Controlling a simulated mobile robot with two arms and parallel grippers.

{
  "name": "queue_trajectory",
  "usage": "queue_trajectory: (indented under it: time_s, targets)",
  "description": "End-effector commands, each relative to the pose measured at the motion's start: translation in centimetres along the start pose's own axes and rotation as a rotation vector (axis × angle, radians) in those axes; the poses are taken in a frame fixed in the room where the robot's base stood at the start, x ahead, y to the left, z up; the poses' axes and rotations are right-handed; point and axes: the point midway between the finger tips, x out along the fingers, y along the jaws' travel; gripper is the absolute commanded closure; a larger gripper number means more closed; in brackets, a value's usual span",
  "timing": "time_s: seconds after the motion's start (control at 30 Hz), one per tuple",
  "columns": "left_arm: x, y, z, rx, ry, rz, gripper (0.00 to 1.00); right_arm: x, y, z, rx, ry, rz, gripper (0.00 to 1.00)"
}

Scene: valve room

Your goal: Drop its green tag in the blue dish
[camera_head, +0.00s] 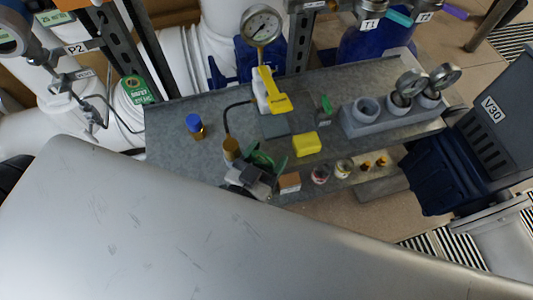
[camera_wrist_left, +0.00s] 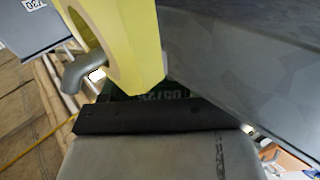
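My left gripper (camera_head: 258,174) is low over the front edge of the grey metal bench, partly hidden by its own wrist. Dark green pieces (camera_head: 264,160) show right at its fingers. In the left wrist view, a dark green piece with pale lettering (camera_wrist_left: 165,93) lies just beyond the black edge of my gripper (camera_wrist_left: 160,112). Whether the fingers grip it is hidden. A bright green tag with print (camera_head: 135,89) hangs at the white pipework on the left. A flat blue-grey square (camera_head: 274,126) lies on the bench; I cannot tell whether it is the dish. My right gripper is not in view.
On the bench (camera_head: 180,155) are a blue-capped bottle (camera_head: 195,126), a yellow block (camera_head: 306,144), a yellow-handled piece with a gauge (camera_head: 270,92), and a grey gauge stand (camera_head: 372,117). Small jars (camera_head: 343,168) line the front.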

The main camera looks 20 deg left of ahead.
Motion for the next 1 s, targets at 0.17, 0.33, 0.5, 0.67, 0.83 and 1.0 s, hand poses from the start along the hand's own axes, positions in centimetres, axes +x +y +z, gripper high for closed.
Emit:
queue_trajectory:
  time_s: [0.17,0.33,0.5,0.67,0.83,1.0]
  targets:
    - [-0.5,0.0,-0.2,0.000,-0.001,0.000,0.38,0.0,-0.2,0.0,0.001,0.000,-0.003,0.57]
    - [-3.3,0.0,0.0,0.000,-0.006,0.001,0.38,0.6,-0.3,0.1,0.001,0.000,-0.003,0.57]
    - [-7.0,0.0,0.0,-0.001,-0.006,0.001,0.38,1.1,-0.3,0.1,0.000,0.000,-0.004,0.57]
    - [-9.8,0.0,-0.1,0.000,-0.004,0.001,0.38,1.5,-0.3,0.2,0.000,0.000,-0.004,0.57]
    - [-11.5,0.0,-0.2,0.000,-0.001,0.001,0.38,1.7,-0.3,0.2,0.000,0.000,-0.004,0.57]
    - [-12.0,0.0,-0.3,0.000,0.000,0.000,0.38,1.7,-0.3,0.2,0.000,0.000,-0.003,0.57]
